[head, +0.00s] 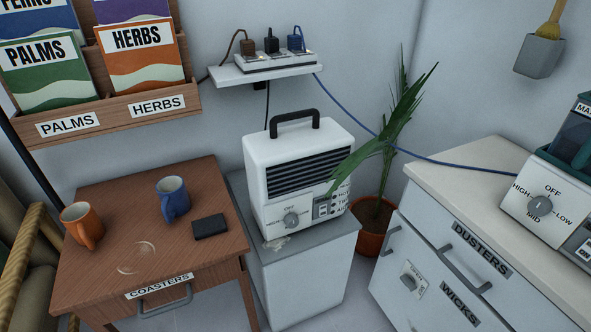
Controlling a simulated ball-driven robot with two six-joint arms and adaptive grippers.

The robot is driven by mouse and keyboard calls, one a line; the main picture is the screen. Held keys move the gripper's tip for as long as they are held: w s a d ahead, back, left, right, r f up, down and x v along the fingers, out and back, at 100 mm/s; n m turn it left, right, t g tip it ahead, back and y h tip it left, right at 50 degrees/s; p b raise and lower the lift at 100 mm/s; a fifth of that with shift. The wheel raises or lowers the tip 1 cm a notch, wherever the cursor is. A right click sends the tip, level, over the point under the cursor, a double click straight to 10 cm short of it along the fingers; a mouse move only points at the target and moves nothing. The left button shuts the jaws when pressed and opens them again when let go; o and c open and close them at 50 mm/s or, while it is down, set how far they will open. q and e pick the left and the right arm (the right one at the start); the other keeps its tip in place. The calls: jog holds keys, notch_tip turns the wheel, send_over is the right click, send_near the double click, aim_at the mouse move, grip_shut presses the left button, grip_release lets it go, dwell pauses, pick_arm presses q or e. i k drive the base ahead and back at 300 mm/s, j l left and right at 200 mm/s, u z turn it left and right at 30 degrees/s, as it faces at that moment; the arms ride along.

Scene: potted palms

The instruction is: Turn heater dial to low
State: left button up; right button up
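The heater (295,150) is a white box with dark slats and a black carrying handle. It stands on a small grey-topped cabinet in the middle of the head view. Its round grey dial (291,220) is low on the front, at the left. OFF reads above the dial and HIGH at its left. The lettering at its right is too small to read, and I cannot tell where the dial points. A small dark switch panel (325,207) sits right of the dial. Neither of my grippers is in view.
A palm frond (375,148) from the potted palm (374,225) crosses the heater's right front edge. Another appliance with a dial (541,208) stands on the right counter. The wooden table (120,207) at left holds two mugs and a black item.

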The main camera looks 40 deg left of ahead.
aim_at(291, 220)
jog(key=j+u, duration=0.15)
jog(key=u, duration=0.95)
